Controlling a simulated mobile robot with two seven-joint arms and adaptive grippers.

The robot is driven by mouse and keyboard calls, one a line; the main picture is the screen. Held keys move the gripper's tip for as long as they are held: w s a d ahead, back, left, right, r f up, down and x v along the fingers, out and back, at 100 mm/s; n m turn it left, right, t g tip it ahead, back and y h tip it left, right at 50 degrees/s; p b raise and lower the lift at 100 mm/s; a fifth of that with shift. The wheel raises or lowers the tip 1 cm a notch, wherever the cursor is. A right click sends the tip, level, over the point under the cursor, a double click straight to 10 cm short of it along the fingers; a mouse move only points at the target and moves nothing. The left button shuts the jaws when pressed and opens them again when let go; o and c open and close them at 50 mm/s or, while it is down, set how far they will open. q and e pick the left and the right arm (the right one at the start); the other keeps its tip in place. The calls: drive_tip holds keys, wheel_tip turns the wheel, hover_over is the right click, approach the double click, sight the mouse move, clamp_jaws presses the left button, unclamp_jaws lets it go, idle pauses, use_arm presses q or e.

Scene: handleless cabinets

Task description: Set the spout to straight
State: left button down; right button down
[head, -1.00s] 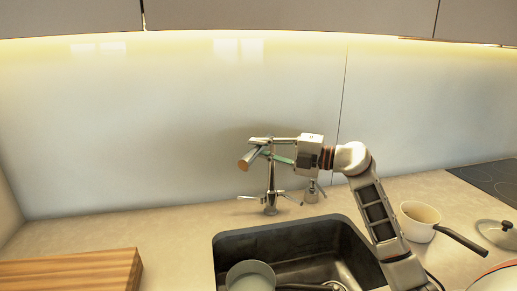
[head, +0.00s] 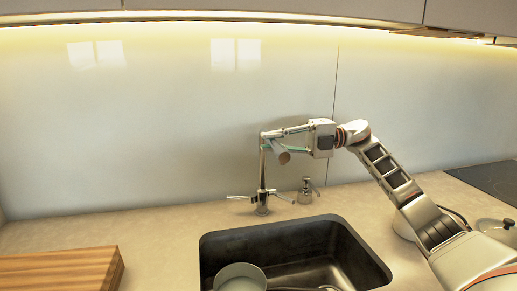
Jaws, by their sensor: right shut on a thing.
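The chrome faucet (head: 262,174) stands upright behind the sink, with a handle on each side of its base. Its spout (head: 282,155) sticks out from the top of the column toward me and slightly to the right. My right gripper (head: 273,141) comes in from the right at spout height. Its fingers are shut around the spout near the top of the column and hide part of it. My left gripper is not in view.
The dark sink (head: 335,236) lies below and in front of the faucet, with a pale round pan (head: 240,278) in it. A soap dispenser (head: 307,190) stands right of the faucet. A wooden board (head: 60,272) lies at left. A pot lid (head: 497,231) is at far right.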

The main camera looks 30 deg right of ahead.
drive_tip(key=shift+d+g, duration=0.15)
drive_tip(key=shift+g, duration=0.15)
drive_tip(key=c, duration=2)
unclamp_jaws()
drive_tip(key=shift+o, duration=0.2)
drive_tip(key=shift+s+d, duration=0.1)
drive_tip(key=v, duration=1.2)
drive_tip(key=shift+f, duration=0.15)
